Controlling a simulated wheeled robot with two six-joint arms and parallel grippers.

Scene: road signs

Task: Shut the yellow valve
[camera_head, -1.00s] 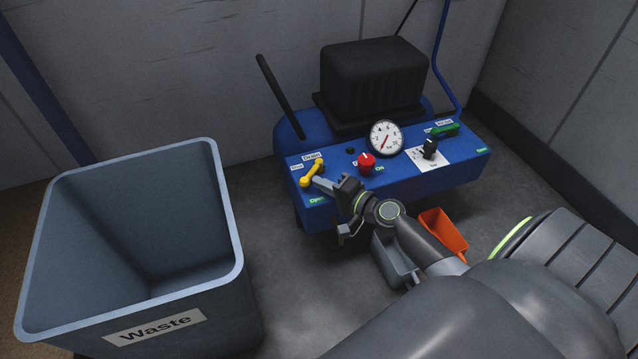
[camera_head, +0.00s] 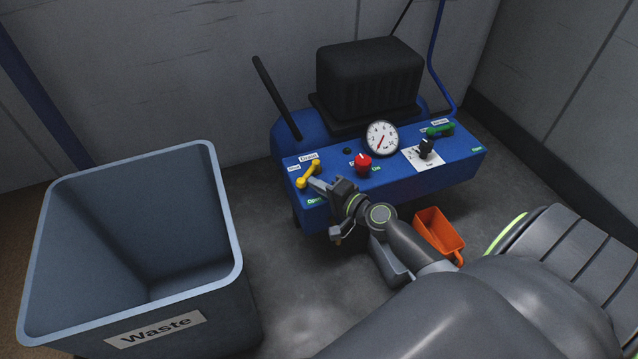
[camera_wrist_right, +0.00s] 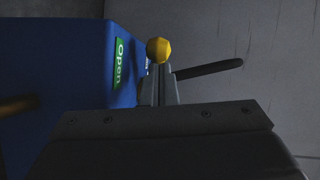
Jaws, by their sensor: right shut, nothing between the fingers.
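The yellow valve (camera_head: 308,175) is a lever handle on the left end of the blue machine's panel (camera_head: 400,178). It slants from lower left to upper right, between a white label at its left and the green "Open" label (camera_head: 314,201) below. My right gripper (camera_head: 318,185) is shut and empty, its fingertips right at the valve. In the right wrist view the valve's rounded yellow end (camera_wrist_right: 158,50) shows just beyond my fingertips (camera_wrist_right: 160,80); I cannot tell whether they touch. The green "Open" label (camera_wrist_right: 118,62) shows left of it. My left gripper is out of view.
A red knob (camera_head: 363,163), a gauge (camera_head: 381,138), a black selector (camera_head: 425,148) and a green lever (camera_head: 440,130) sit along the panel. A waste bin (camera_head: 228,215) stands left. An orange bin (camera_head: 437,232) and a grey bin are on the floor below.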

